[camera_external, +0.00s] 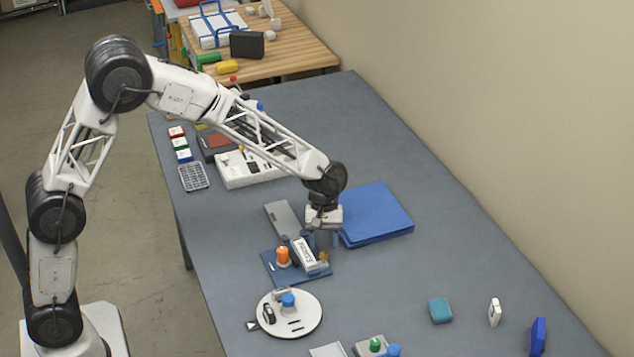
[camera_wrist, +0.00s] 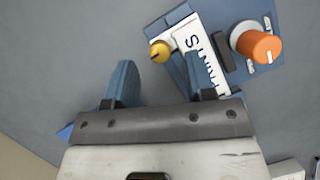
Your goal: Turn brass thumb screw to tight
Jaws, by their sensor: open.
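The brass thumb screw (camera_wrist: 160,51) shows in the wrist view as a small yellow knob at the side of a white block with dark lettering (camera_wrist: 205,62). In the outside view the brass thumb screw (camera_external: 324,256) is a small yellowish spot just below my gripper. My gripper (camera_wrist: 158,62) is open, with its two blue fingers apart. The screw appears in the gap, near or just beyond the fingertips; whether they touch it I cannot tell. The outside view shows my gripper (camera_external: 323,242) pointing down over the block's right end.
An orange knob (camera_external: 283,256) stands on the same blue plate (camera_external: 272,273), left of the block. A grey bar (camera_external: 283,216) lies behind it. A blue slab (camera_external: 378,216) lies to the right, and a round white plate (camera_external: 305,318) in front.

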